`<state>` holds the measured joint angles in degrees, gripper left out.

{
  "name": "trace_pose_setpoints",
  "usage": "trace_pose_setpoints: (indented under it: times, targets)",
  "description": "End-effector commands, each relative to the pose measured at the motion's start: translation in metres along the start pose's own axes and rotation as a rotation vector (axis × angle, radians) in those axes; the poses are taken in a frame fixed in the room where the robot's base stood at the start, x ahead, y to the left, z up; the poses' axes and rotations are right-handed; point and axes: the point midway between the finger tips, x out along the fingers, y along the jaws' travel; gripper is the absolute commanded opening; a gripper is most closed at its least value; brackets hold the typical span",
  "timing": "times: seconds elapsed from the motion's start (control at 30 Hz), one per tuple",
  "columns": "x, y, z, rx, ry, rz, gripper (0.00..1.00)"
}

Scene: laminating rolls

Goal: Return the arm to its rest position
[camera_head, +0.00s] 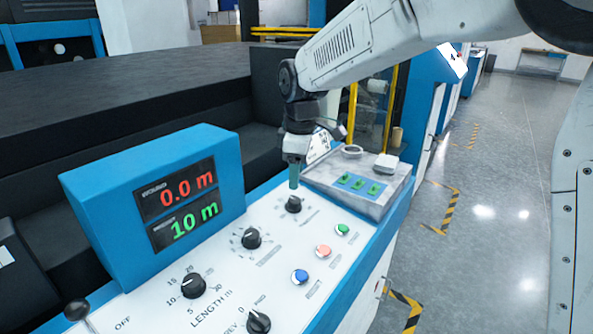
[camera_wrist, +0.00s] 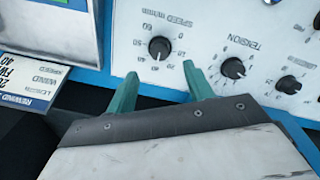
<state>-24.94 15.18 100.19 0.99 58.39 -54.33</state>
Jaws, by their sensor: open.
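My gripper (camera_head: 294,180) hangs from my arm over the far part of the control panel (camera_head: 320,268), with its fingers pointing down near a black knob (camera_head: 293,204). In the wrist view my gripper (camera_wrist: 158,88) shows two green fingers spread apart with nothing between them. The speed knob (camera_wrist: 159,48) lies just beyond the gap between the fingers, and the tension knob (camera_wrist: 232,68) is to the right of it. From these views I cannot tell whether a fingertip touches the panel.
A blue display box (camera_head: 160,195) reads 0.0 m and 10 m. The panel also has the length knob (camera_head: 193,286), a blue button (camera_head: 299,276), a red button (camera_head: 323,251) and a green button (camera_head: 342,229). A grey box (camera_head: 360,184) stands behind. Open floor (camera_head: 490,210) lies to the right.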

Motion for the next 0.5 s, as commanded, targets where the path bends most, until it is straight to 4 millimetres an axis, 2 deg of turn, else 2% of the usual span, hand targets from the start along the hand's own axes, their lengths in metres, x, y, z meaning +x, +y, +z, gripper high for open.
trace_pose_setpoints:
  times: [0.17, 0.23, 0.3, 0.5]
  targets:
    - [0.002, -0.003, 0.002, 0.092, -0.01, -0.012, 0.52]
    - [0.014, -0.017, 0.013, 0.175, -0.044, -0.048, 0.52]
    - [0.014, -0.038, 0.032, 0.284, -0.077, -0.076, 0.52]
    - [-0.01, -0.087, 0.098, 0.567, -0.131, -0.097, 0.52]
